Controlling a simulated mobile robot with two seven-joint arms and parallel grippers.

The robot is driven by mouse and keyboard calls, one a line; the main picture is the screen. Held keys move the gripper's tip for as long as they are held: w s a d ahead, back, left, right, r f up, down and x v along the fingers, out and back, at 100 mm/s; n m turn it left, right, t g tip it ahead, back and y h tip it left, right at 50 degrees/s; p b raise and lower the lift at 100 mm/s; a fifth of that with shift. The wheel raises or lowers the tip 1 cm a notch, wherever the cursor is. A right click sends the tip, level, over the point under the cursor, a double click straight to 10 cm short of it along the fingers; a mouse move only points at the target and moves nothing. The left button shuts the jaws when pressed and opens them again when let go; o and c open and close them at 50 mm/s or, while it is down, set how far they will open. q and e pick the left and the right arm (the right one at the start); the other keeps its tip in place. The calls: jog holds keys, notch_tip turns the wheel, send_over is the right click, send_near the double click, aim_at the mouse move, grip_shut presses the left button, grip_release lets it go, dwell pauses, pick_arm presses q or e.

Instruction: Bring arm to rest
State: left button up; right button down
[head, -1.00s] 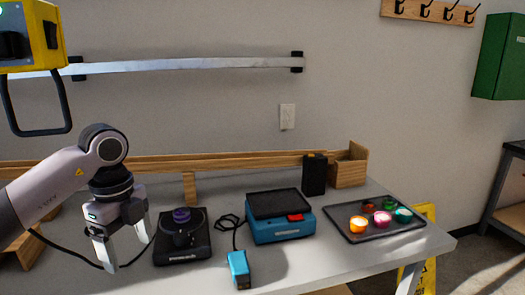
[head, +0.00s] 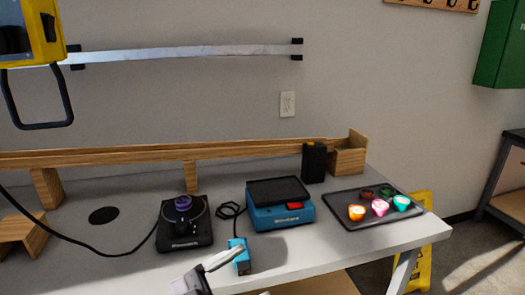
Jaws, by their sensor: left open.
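Most of the left arm is out of the frame. My right gripper is not in view.
The white table (head: 330,250) holds a black device with a purple knob (head: 184,203), a blue device with a dark top (head: 280,216), and a dark tray (head: 340,222) with several colored cups. A wooden rack (head: 120,156) runs along the back.

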pick_arm(q)
jog(key=a+f+n+t+y, duration=0.8)
jog(key=a+f+n+y, duration=0.25)
jog(key=n+y, duration=0.2)
jog(key=s+a+f+n+g+y, duration=0.2)
jog(key=s+a+f+g, duration=0.1)
jog(key=s+f, duration=0.4)
jog(key=s+a+f+n+g+y+p, duration=0.1)
jog(key=s+a+f+n+g+y, duration=0.1)
jog(key=s+f, duration=0.5)
jog(key=shift+a+f+g+y, duration=0.6)
jog(key=shift+f+y, duration=0.25)
jog(key=shift+f, duration=0.1)
jog(key=shift+n, duration=0.25)
